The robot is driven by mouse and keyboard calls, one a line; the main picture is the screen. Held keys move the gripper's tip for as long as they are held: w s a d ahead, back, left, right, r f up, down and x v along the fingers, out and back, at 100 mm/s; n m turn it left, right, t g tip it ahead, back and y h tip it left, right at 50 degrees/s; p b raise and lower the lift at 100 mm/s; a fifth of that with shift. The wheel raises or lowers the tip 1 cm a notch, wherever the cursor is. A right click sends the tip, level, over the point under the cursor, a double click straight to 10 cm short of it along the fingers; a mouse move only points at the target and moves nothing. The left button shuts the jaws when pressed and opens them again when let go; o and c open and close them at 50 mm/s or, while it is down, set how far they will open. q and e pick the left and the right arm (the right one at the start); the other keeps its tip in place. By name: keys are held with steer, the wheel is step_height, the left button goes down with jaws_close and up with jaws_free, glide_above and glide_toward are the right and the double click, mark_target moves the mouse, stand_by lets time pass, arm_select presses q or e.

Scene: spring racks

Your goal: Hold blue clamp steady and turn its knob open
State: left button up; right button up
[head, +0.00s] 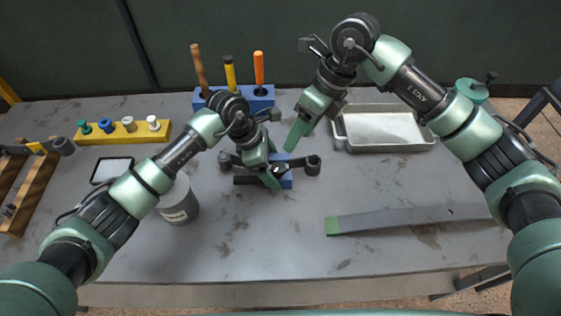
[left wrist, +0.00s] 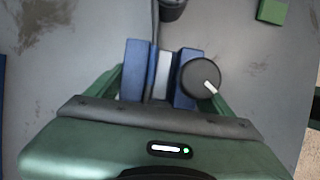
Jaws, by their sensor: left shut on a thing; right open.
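The blue clamp (head: 286,181) sits in the middle of the table, and a dark bar runs across it. My left gripper (head: 272,180) is shut on the clamp body from the left. In the left wrist view the clamp's blue blocks (left wrist: 134,70) lie between my green fingers. The dark round knob (left wrist: 201,77) with a white mark is on the clamp's right side there; in the head view it is partly hidden by my left gripper. My right gripper (head: 297,135) is open and empty, just above and behind the clamp, apart from it.
A blue rack (head: 262,103) with upright handled tools stands behind. A grey tray (head: 386,147) is back right, a grey flat bar (head: 405,218) front right. A grey can (head: 178,205) stands left of the clamp, near a yellow block (head: 118,140) with coloured knobs. The front middle is clear.

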mark_target(279, 166)
steer(key=a+f+m, duration=0.1)
steer(key=f+m, duration=0.2)
steer(key=m, duration=0.5)
steer(key=a+f+m, duration=0.2)
steer(key=f+m, duration=0.1)
steer(key=m, duration=0.6)
steer(key=a+f+m, duration=0.1)
steer(key=f+m, duration=0.2)
steer(key=m, duration=0.6)
steer(key=shift+s+a+f, duration=0.15)
steer(key=shift+s+f, duration=0.15)
steer(key=shift+s, duration=0.1)
